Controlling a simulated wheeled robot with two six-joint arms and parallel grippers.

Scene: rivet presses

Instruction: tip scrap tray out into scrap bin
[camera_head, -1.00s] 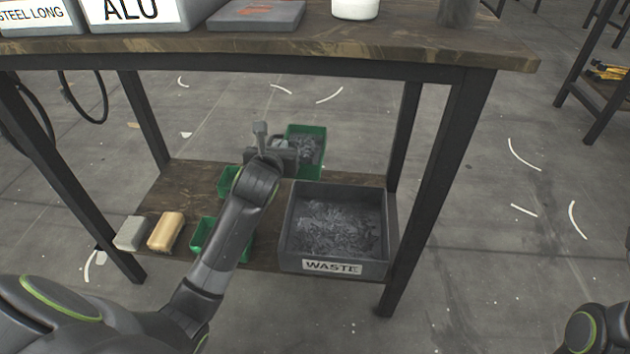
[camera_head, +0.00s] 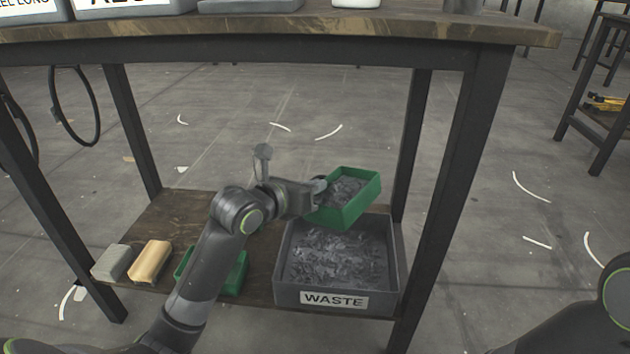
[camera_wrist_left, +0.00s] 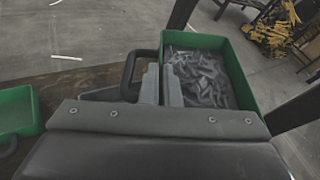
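A green scrap tray (camera_head: 355,213) full of grey metal scrap hangs above the back of the scrap bin, tilted a little in the head view. My left gripper (camera_head: 317,194) is at the tray's left end. In the left wrist view the left gripper (camera_wrist_left: 160,84) is closed at the tray's black handle (camera_wrist_left: 130,75), with the tray (camera_wrist_left: 247,82) beyond it. The grey scrap bin (camera_head: 335,299), labelled WASTE, stands on the lower shelf and holds scrap. My right gripper is out of view; only part of the right arm shows at lower right.
Another green tray (camera_head: 236,274) sits on the shelf (camera_head: 180,215) behind my left arm. A tan block (camera_head: 150,262) and a grey block (camera_head: 111,262) lie at the shelf's left end. Table legs (camera_head: 455,190) and the tabletop (camera_head: 300,32) frame the space.

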